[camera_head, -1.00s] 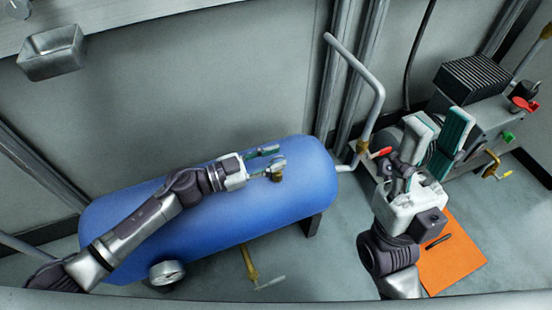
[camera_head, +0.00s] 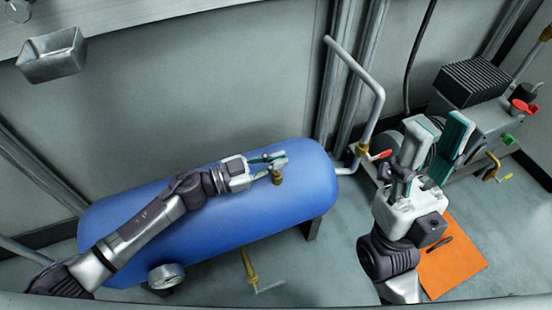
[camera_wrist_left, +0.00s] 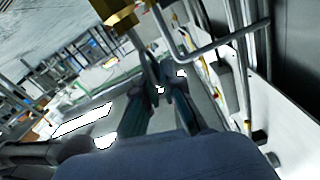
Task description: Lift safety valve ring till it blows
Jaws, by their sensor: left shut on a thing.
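The blue tank (camera_head: 210,220) lies across the floor with the brass safety valve (camera_head: 277,178) on its top near the right end. My left gripper (camera_head: 276,158) is shut at the top of this valve, on what appears to be its ring. The ring itself is mostly hidden by the fingers. In the left wrist view the fingers (camera_wrist_left: 163,85) are close together, and a brass part (camera_wrist_left: 118,15) shows above them. My right gripper (camera_head: 440,128) is open and empty, pointing up, to the right of the tank and apart from it.
A pressure gauge (camera_head: 166,275) sits at the tank's front, and a brass drain valve (camera_head: 250,268) is below. A grey pipe (camera_head: 372,90) with a red-handled valve rises right of the tank. Machinery (camera_head: 480,105) and an orange mat (camera_head: 455,265) lie near my right arm.

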